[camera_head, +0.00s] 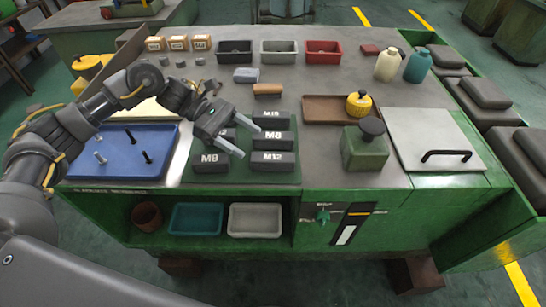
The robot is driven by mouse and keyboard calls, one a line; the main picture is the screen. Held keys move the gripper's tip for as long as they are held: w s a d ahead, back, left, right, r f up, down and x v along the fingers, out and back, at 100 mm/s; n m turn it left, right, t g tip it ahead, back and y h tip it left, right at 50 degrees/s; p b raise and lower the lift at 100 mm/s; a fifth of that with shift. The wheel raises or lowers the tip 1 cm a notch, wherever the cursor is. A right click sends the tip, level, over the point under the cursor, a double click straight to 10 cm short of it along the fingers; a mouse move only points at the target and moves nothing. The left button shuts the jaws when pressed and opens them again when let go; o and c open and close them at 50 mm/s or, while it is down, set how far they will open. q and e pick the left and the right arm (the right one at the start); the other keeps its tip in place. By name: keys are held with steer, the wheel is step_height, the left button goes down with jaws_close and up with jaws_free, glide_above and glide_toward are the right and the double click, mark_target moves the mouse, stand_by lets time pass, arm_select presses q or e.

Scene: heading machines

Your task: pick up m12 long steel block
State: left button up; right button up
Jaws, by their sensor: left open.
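The long steel block marked M12 (272,160) is dark grey and lies at the near right of a green mat (240,177) on the bench. A block marked M8 (272,138) lies behind it, and another block (271,117) with a hard-to-read label lies farther back. A further block marked M8 (212,159) lies at the near left of the mat. My left gripper (251,143) is open over the mat, its fingertips just left of the right-hand blocks. It partly hides another block. I cannot tell its height above the mat. My right gripper is out of view.
A blue tray (122,168) with several bolts lies to the left. A green container with a dark knob (366,150) stands to the right, near a brown tray (325,110) holding a yellow pot (358,103). Black, grey and red bins (323,52) line the back.

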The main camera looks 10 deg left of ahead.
mark_target(269, 157)
arm_select(q)
steer(key=shift+s+d+f, duration=0.1)
steer(key=shift+d+f, duration=0.15)
steer(key=shift+d, duration=0.35)
steer(key=shift+s+d+p, duration=0.1)
steer(key=shift+d+p, duration=0.05)
steer(key=shift+p, duration=0.2)
steer(key=p+x, duration=0.3)
steer(key=x, duration=0.1)
steer(key=shift+s+d, duration=0.1)
steer(key=shift+d, duration=0.05)
steer(key=shift+d+f, duration=0.25)
steer(key=shift+c, duration=0.6)
steer(key=shift+s, duration=0.15)
jaws_close()
